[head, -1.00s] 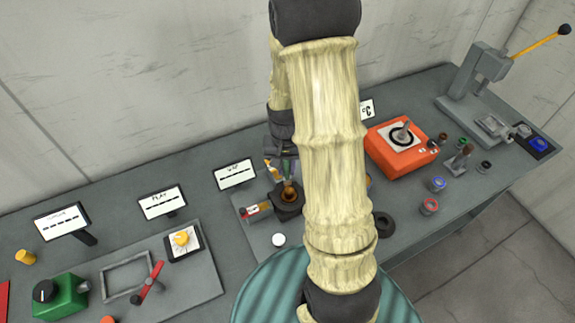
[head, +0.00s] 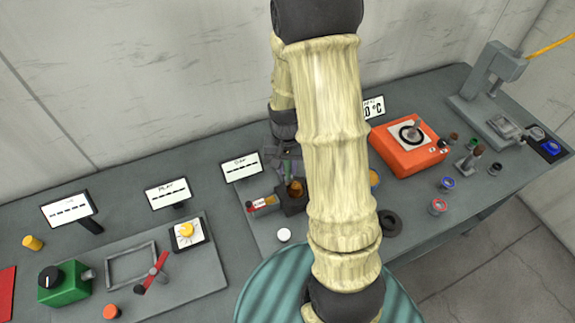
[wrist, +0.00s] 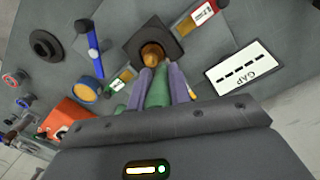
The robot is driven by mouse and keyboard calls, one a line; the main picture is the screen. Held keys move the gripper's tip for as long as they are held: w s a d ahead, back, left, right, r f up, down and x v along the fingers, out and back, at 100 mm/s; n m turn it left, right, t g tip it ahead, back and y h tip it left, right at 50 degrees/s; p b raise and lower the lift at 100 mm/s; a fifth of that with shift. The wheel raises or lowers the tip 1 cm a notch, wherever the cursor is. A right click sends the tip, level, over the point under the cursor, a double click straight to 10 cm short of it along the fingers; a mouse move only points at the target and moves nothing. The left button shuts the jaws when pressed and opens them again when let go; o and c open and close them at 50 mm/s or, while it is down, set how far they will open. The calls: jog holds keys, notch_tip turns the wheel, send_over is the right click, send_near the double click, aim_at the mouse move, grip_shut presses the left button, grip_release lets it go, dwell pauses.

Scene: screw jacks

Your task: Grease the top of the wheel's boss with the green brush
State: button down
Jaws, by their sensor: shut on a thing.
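The green brush (wrist: 158,88) is held between the two purple-grey fingers of my gripper (wrist: 160,74), which is shut on it. In the head view my gripper (head: 287,168) is small and partly behind my arm. The brush points down at a rounded brown-orange top (wrist: 152,55) in a dark square block (wrist: 133,52). I cannot tell whether that brown part is bristles or the pot's contents. A black wheel (wrist: 45,46) with a raised round boss in its middle lies apart from the brush, at upper left in the wrist view. It also shows right of my arm in the head view (head: 389,224).
An orange hot plate (head: 408,154) and press (head: 490,95) stand at right. A white disc (head: 284,235) lies in front.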

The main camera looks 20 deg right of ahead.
jog(key=shift+s+d+r+p, duration=0.1)
jog(key=shift+d+r+p, duration=0.6)
jog(key=shift+d, duration=0.4)
jog(key=shift+r, duration=0.1)
jog(key=shift+d+r+p, duration=0.25)
jog(key=shift+d+r, duration=0.1)
jog(key=shift+d, duration=0.2)
jog(key=shift+d+r+p, duration=0.25)
jog(key=shift+d+r, duration=0.05)
jog(key=shift+d, duration=0.25)
jog(key=shift+r, duration=0.1)
jog(key=shift+a+r+p, duration=0.9)
jog(key=shift+r+p, duration=0.1)
jog(key=shift+r, duration=0.2)
jog(key=shift+a+r+p, duration=0.9)
jog(key=shift+r+p, duration=0.1)
jog(key=shift+r, duration=0.2)
